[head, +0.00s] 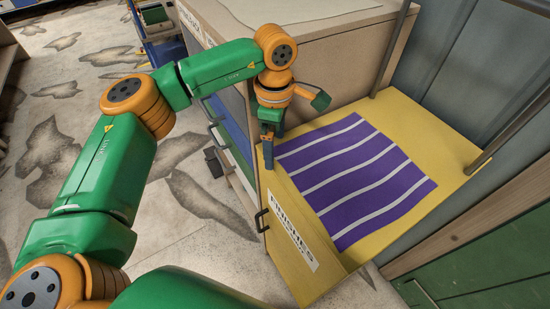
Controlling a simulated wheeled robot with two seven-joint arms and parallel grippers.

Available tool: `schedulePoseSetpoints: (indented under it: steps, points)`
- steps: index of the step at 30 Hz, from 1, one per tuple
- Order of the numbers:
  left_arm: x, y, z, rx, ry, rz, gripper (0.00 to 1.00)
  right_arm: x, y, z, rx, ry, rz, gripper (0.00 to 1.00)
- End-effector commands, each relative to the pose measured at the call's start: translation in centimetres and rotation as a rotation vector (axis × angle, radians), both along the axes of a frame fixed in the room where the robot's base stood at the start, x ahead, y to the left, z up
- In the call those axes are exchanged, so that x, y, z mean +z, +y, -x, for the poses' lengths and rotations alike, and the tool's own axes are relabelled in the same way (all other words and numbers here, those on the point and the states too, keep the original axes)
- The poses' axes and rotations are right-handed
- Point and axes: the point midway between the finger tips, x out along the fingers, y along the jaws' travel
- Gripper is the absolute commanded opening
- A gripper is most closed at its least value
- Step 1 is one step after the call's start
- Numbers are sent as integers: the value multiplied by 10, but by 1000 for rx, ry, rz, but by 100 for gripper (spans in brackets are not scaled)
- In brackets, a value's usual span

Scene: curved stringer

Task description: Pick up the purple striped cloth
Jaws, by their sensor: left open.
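The purple striped cloth (355,178), purple with white stripes, lies flat on the yellow top (405,115) of a low cabinet. My left arm comes in from the left, and my left gripper (268,162) points down beside the cloth's upper left corner, near the cabinet's left edge. The gripper is open and seems empty. I cannot tell whether its fingertips touch the cloth or the cabinet. My right gripper is not in view.
A wooden cabinet (335,60) stands just behind the yellow top. Metal posts (393,48) rise from the yellow top's back and right side. A grey wall and a green panel (490,260) bound the right. The stained floor (60,130) at left is mostly clear.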

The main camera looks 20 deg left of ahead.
Motion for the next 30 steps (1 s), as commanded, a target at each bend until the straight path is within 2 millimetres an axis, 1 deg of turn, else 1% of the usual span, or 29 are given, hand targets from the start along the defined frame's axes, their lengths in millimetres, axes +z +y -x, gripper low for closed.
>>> schedulePoseSetpoints:
  steps: [10, 11, 30]
  points:
    - [-1, 0, 0, -1, 0, 0, 100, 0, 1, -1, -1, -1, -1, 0]
    - [-1, 0, 0, -1, 0, 0, 97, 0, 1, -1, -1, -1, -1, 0]
    - [0, 0, 0, -1, 0, 0, 11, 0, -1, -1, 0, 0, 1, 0]
